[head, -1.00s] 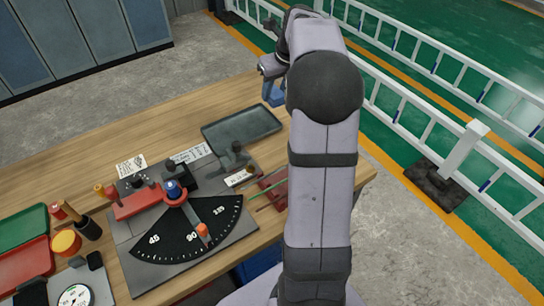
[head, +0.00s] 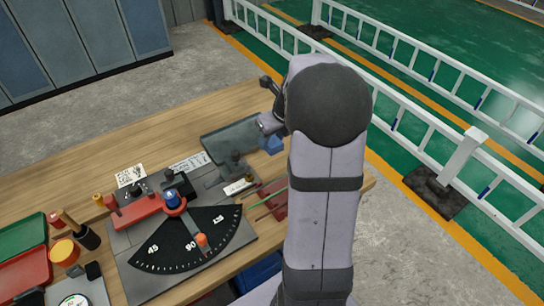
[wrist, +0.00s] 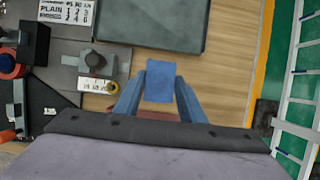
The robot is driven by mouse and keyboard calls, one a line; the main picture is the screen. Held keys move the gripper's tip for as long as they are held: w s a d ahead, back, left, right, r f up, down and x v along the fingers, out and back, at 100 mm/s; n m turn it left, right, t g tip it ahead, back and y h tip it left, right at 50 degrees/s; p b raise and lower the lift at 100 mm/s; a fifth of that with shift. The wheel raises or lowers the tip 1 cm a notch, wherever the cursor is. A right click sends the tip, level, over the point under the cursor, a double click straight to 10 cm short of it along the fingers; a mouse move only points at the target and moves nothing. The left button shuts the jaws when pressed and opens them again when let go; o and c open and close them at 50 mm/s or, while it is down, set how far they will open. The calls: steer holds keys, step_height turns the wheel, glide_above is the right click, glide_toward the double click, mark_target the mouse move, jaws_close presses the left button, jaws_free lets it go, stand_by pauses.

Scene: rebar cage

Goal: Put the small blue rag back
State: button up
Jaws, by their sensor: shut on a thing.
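The small blue rag (wrist: 160,82) is between the two fingers of my gripper (wrist: 160,97) in the wrist view. My gripper is shut on it. In the head view the rag (head: 272,145) hangs below my gripper, beside the right end of the grey tray (head: 222,135). In the wrist view the rag appears in front of the tray's near edge (wrist: 205,53), with bare wood around it. I cannot tell the exact height of the rag above the table. My arm hides part of the table's right end.
A bending plate with an angle dial (head: 185,243) stands left of the gripper, with a dark upright knob (head: 236,160) near. A red block (head: 272,198) lies below the gripper. Green (head: 22,237) and red (head: 25,270) trays are far left. White railings (head: 400,115) stand beyond the table.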

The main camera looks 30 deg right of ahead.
steer(key=shift+f, duration=3.6)
steer(key=shift+f, duration=0.2)
steer(key=o, duration=1)
steer(key=shift+o, duration=0.2)
steer(key=shift+r, duration=0.1)
